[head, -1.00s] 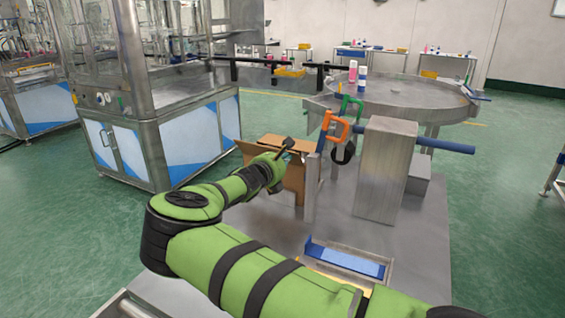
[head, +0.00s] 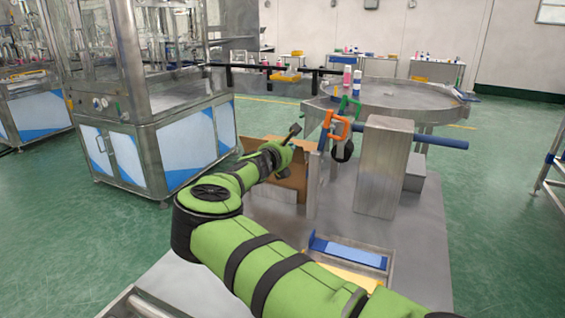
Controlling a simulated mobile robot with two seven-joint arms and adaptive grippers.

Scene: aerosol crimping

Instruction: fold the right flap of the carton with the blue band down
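The brown cardboard carton (head: 298,171) stands on the grey table, left of the upright metal plate. My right arm reaches across from the lower right, and its forearm and hand hide much of the carton. A raised flap shows at the carton's left side; the right flap cannot be clearly made out. No blue band can be seen on the carton. My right gripper (head: 293,133) is over the carton, with a dark finger sticking up to the right. Its fingers are too small to tell open from shut. My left gripper is not in view.
A tray with a blue bar (head: 347,252) lies nearer. A round steel table (head: 395,95) is behind. The table's right front is clear.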

